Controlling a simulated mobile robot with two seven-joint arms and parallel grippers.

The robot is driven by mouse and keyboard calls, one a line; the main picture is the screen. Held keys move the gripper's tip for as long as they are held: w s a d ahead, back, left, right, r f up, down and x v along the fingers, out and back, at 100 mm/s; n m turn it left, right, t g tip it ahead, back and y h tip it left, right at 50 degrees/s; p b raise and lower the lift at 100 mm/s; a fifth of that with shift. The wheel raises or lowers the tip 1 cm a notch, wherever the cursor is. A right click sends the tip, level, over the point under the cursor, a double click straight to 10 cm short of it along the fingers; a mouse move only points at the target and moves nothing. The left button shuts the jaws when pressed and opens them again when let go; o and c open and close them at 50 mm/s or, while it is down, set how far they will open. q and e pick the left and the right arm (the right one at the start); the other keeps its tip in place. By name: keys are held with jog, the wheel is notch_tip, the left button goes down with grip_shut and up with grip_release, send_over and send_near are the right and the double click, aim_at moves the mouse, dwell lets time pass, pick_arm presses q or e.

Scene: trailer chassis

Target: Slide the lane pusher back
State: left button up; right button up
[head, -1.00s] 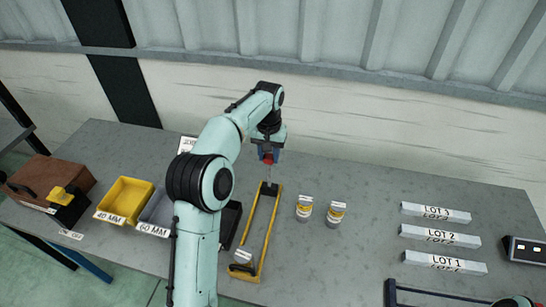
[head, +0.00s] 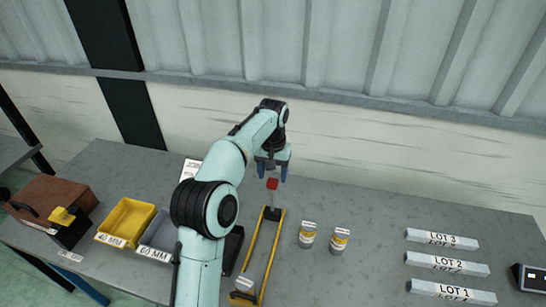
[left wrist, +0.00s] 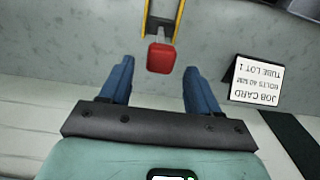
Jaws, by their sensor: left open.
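The lane pusher is a dark block (head: 272,213) at the far end of the yellow-railed lane (head: 257,255), topped by a stem with a red knob (head: 272,184). My left gripper (head: 272,172) is open and empty just above and behind the knob. In the left wrist view, the red knob (left wrist: 161,57) appears in the gap between the blue fingertips (left wrist: 158,68), and neither finger visibly touches it. A can (head: 243,284) stands at the near end of the lane. My right gripper is not in view.
Two cans (head: 308,235) (head: 340,240) stand right of the lane. Labelled lot bars (head: 442,239) lie farther right. A yellow bin (head: 127,222) and a grey bin (head: 160,233) are left of my arm. A job card (left wrist: 255,80) stands near the lane's far end.

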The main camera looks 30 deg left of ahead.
pick_arm(q)
notch_tip(320, 180, up, 10)
dwell(0.5)
jog(key=shift+f, duration=0.15)
dwell(0.3)
